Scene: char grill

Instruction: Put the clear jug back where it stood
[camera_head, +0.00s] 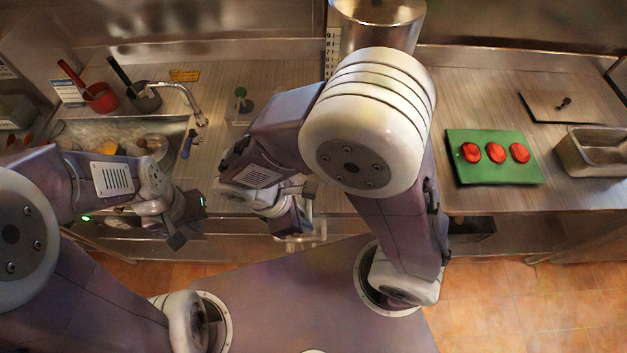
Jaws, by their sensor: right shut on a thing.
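My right gripper (304,212) is shut on the clear jug (318,232), which is hard to make out because it is see-through and partly hidden by the gripper and wrist. It is in the middle of the head view, at the counter's front edge; I cannot tell whether it touches anything below. My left gripper (190,221) is further left, in front of the sink. Its two fingers stand apart with nothing visible between them.
A sink (75,135) with a tap (190,98) holds several items. A red pot (101,97) and a dark pot (145,98) stand behind it. A green board (492,176) with red pieces and a metal pan (570,155) are at right. Bare counter (465,95) shows behind the board.

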